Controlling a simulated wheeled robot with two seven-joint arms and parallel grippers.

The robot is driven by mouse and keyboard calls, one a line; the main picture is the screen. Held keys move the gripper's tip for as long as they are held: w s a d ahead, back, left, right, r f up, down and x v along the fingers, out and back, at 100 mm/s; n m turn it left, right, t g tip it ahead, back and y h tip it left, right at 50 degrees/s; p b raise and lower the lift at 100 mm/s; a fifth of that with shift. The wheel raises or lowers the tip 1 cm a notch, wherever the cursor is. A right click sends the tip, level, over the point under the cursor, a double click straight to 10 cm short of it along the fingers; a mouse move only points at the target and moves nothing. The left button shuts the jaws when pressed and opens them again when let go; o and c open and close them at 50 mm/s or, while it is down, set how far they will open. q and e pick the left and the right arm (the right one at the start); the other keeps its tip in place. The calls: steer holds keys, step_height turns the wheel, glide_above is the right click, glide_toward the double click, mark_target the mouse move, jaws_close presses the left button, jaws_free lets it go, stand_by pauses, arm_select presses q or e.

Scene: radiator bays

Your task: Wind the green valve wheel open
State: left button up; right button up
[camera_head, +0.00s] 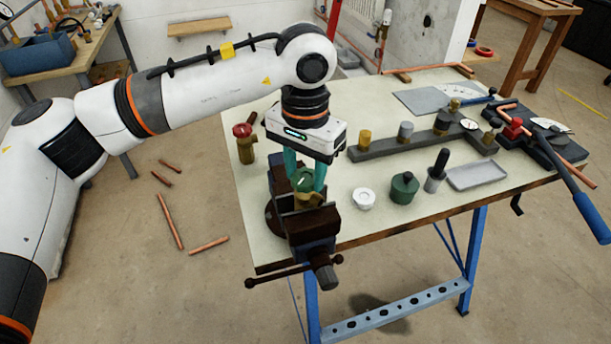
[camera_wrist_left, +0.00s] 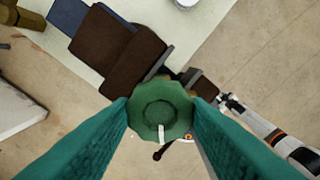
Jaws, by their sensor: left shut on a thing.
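The green valve wheel (camera_head: 304,180) sits on a brass valve body (camera_head: 310,200) held in a dark bench vise (camera_head: 312,222) at the table's near edge. In the left wrist view the wheel (camera_wrist_left: 160,108) is an eight-sided-looking knob with a white mark at its lower rim. My left gripper (camera_head: 305,184) points down over the vise with its teal fingers on either side of the wheel, shut on it. The left wrist view shows both fingers at the wheel's sides. The lower part of the valve is partly hidden by the vise jaws. My right gripper is not in view.
A red-topped brass valve (camera_head: 244,143) stands left of the vise. A white round piece (camera_head: 363,198), a green container (camera_head: 403,188) and a grey tray (camera_head: 478,175) lie to the right. A dark rack with fittings (camera_head: 410,146) stands behind them. The vise handle (camera_head: 290,278) sticks out in front.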

arm_select(q)
steer(key=n+b, duration=0.1)
steer(key=n, duration=0.2)
steer(key=shift+f, duration=0.2)
steer(key=n+b, duration=0.2)
steer(key=n, duration=0.3)
steer(key=n+b, duration=0.2)
steer(key=n, duration=0.5)
steer(key=n+b, duration=0.1)
steer(key=n, duration=0.5)
steer(key=shift+s+n+b, duration=0.1)
steer(key=shift+n+b, duration=0.2)
steer(key=shift+b, duration=0.05)
steer(key=n+b, duration=0.1)
steer(key=n, duration=0.4)
steer(key=shift+f, duration=0.15)
steer(key=shift+n+b, duration=0.3)
steer(key=shift+n, duration=0.8)
